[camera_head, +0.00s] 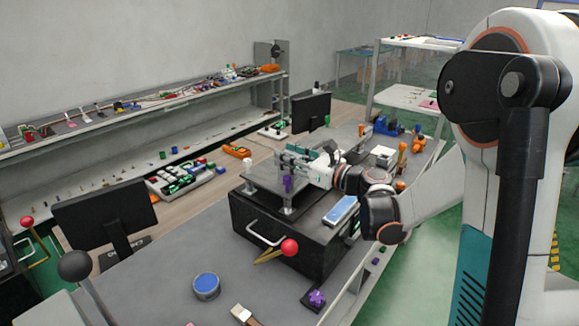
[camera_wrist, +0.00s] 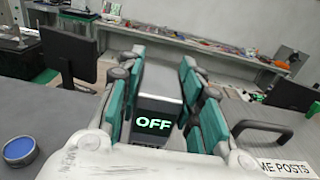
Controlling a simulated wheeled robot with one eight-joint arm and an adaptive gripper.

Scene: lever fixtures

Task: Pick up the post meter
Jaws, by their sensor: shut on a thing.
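The post meter is most likely the grey and dark device (camera_wrist: 158,103) with a lit "OFF" display, seen between the teal finger pads in the wrist view. My gripper (camera_wrist: 163,68) is shut on it, with pads on both sides. In the head view my gripper (camera_head: 290,160) is above the clear-topped stand on the black box (camera_head: 277,235). The device is mostly hidden there by the fingers, and I cannot tell whether it is clear of any support.
A red-knobbed lever (camera_head: 289,247) is at the box's front. A blue round tin (camera_head: 206,286) and a purple piece (camera_head: 316,299) lie on the bench. A blue-topped block (camera_head: 341,211) sits right of the stand. Monitors (camera_head: 105,220) stand along the left edge.

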